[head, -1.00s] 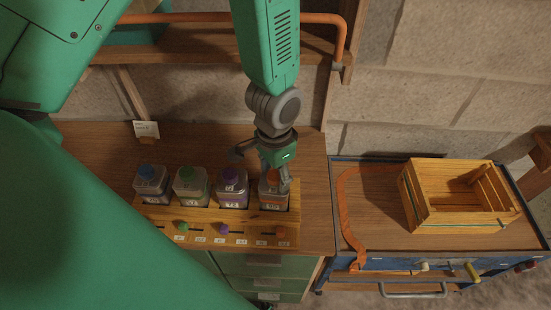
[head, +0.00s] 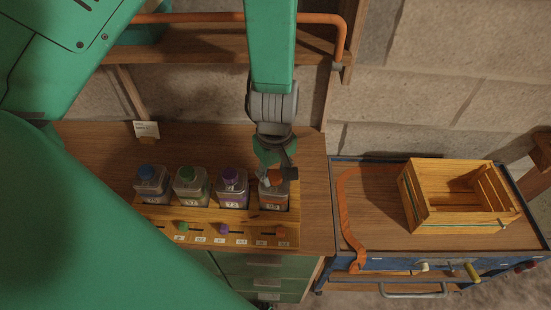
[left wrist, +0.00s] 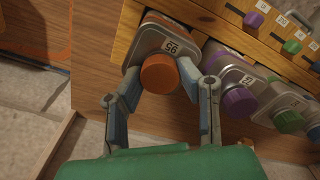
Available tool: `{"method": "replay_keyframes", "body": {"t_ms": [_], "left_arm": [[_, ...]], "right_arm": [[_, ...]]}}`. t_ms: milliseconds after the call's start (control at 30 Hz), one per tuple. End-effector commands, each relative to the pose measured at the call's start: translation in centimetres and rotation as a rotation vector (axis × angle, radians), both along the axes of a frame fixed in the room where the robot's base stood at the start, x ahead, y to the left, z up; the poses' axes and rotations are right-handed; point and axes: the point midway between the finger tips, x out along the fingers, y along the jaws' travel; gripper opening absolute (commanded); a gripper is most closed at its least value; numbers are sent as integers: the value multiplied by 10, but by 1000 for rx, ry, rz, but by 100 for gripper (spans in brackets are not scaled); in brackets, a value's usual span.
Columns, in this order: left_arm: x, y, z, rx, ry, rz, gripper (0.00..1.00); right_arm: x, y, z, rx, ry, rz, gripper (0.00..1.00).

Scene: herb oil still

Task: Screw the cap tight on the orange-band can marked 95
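The orange-band can (head: 273,198), marked 95 in the left wrist view (left wrist: 172,48), stands upright at the right end of a row of cans in a wooden rack (head: 215,238). Its orange cap (left wrist: 159,73) sits on its top and also shows in the head view (head: 274,178). My left gripper (head: 277,176) points down over this can. Its two fingers (left wrist: 158,70) are apart, one on each side of the cap. I cannot tell whether either finger touches it. My right gripper is not in view.
Cans with purple (head: 231,174), green (head: 191,173) and blue (head: 147,171) caps stand close by to the left. Small coloured knobs line the rack front. A wooden crate (head: 450,218) sits on the blue cart to the right.

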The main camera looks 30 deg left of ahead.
Motion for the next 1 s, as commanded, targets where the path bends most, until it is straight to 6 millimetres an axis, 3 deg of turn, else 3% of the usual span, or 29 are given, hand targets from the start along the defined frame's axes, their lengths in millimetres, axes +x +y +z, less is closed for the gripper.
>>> {"method": "replay_keyframes", "body": {"t_ms": [67, 100, 167, 367, 800, 1000], "left_arm": [[0, 0, 0, 0, -1, -1, 0], [0, 0, 0, 0, -1, -1, 23], [0, 0, 0, 0, -1, -2, 2], [1, 0, 0, -1, 0, -94, 0], [1, -1, -1, -3, -2, -1290, 0], [0, 0, -1, -3, 0, -1668, 0]], "right_arm": [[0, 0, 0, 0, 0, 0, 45], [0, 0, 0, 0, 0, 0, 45], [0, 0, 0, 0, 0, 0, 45], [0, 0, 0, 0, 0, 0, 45], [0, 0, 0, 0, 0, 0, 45], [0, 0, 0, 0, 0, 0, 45]]}}
